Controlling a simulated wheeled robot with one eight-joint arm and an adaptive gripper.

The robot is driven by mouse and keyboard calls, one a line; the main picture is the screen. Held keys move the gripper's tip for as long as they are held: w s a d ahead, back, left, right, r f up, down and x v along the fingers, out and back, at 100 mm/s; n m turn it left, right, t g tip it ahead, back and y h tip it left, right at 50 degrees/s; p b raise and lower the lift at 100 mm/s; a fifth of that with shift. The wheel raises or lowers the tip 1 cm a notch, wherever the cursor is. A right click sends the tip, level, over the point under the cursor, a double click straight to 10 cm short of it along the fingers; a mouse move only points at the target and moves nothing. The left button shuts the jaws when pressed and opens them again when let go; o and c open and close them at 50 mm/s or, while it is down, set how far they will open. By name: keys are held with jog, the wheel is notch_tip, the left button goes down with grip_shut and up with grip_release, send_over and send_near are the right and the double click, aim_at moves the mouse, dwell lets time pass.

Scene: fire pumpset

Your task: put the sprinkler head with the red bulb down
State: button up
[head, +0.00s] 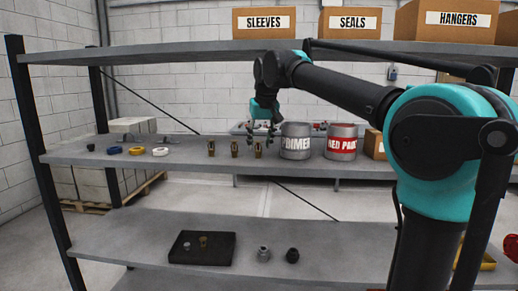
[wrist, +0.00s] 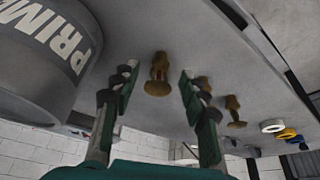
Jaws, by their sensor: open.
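Three brass sprinkler heads stand in a row on the middle shelf: the left one (head: 211,148), the middle one (head: 234,149) and the right one (head: 258,149). My gripper (head: 262,134) is open, pointing down at the right one, beside the primer can. In the wrist view, which looks upside down, that sprinkler head (wrist: 158,75) stands on the shelf between my spread fingers, with a small reddish spot on it. The fingers do not appear to touch it. Another sprinkler head (wrist: 235,112) is outside the fingers. Bulb colours of the others are too small to tell.
The primer can (head: 296,142) and a red paint can (head: 341,141) stand close right of my gripper. Coloured rings (head: 137,151) lie at left. The lower shelf holds a black tray (head: 222,256) with small fittings, plus two fittings beside it. Boxes line the top shelf (head: 180,51).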

jog(key=shift+v, duration=1.15)
jog(key=s+d, duration=0.4)
jog(key=s, duration=0.7)
